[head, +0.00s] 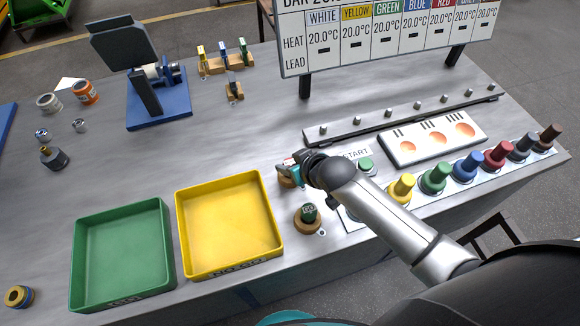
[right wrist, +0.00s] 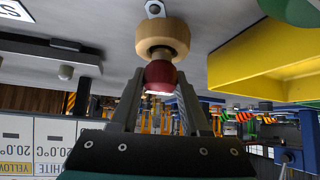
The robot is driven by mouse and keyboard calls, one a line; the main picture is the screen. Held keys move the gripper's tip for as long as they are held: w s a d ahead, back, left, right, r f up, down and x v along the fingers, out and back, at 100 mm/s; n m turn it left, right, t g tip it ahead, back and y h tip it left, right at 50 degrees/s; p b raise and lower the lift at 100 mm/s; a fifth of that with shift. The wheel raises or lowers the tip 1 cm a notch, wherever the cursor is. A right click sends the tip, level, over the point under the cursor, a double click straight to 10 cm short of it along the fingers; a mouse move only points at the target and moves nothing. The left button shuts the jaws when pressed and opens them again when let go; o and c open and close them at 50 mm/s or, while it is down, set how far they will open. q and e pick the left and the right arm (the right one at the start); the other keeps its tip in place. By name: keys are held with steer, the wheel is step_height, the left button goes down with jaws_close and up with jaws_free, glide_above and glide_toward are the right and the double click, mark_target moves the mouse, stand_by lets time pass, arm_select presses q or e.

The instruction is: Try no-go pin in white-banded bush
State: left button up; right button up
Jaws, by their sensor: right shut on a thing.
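My right gripper (head: 288,172) is over a round wooden stand (head: 287,183), left of the start button. In the right wrist view its fingers (right wrist: 160,95) are shut on the red handle of the no-go pin (right wrist: 160,77). The wooden stand (right wrist: 162,38) is directly behind the handle; I cannot tell whether the pin is still seated in it. The green go pin (head: 309,211) stands in its own wooden stand. Several small bushes (head: 223,52) stand in a wooden rack at the back, and a dark one (head: 235,90) sits in front. I cannot make out a white band. My left gripper is not in view.
The yellow no-go tray (head: 279,240) and green go tray (head: 170,235) lie left of the stands. A blue-based device (head: 160,108) and small cans (head: 85,92) are further back. Coloured knobs (head: 437,177) line the right.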

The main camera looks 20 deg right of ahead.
jaws_close()
